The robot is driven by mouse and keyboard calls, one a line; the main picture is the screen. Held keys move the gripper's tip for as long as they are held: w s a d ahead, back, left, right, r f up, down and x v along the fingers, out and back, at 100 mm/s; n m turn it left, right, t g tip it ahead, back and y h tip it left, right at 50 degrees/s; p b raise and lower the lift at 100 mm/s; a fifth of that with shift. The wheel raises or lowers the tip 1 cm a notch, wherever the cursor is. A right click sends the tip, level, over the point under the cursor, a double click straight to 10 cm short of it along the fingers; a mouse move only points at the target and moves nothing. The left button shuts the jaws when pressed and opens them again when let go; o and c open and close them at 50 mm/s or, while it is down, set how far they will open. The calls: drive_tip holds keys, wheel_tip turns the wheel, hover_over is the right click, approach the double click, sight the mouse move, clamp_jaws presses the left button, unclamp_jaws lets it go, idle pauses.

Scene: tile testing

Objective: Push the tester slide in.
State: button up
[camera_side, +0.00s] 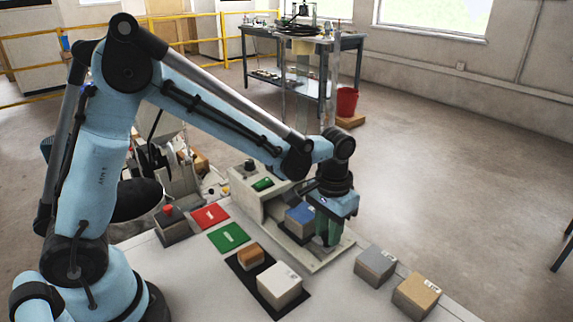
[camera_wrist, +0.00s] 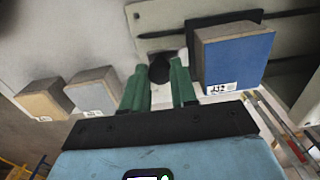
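The tester (camera_side: 262,185) is a beige box with a green display. Its slide (camera_side: 318,262) sticks out at the front, with a blue tile (camera_side: 300,213) on it. The blue tile also shows in the wrist view (camera_wrist: 238,58), right of my fingers. My gripper (camera_side: 328,240) is low at the slide's outer end, green fingers pointing down. In the wrist view, my gripper (camera_wrist: 158,66) has its fingertips apart on either side of a dark knob (camera_wrist: 160,69) at the slide. I cannot tell whether they press on it.
A grey tile (camera_side: 375,265) and a tan tile (camera_side: 416,293) stand right of the slide. A black mat (camera_side: 243,275) holds a brown tile and a light tile. Red (camera_side: 210,216) and green (camera_side: 229,237) pads and a red-button box (camera_side: 172,228) lie left.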

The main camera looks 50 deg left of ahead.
sight(309, 215)
drive_tip(key=shift+a, duration=0.15)
drive_tip(key=shift+c, duration=0.3)
drive_tip(key=shift+a, duration=2.75)
drive_tip(key=shift+a, duration=3.1)
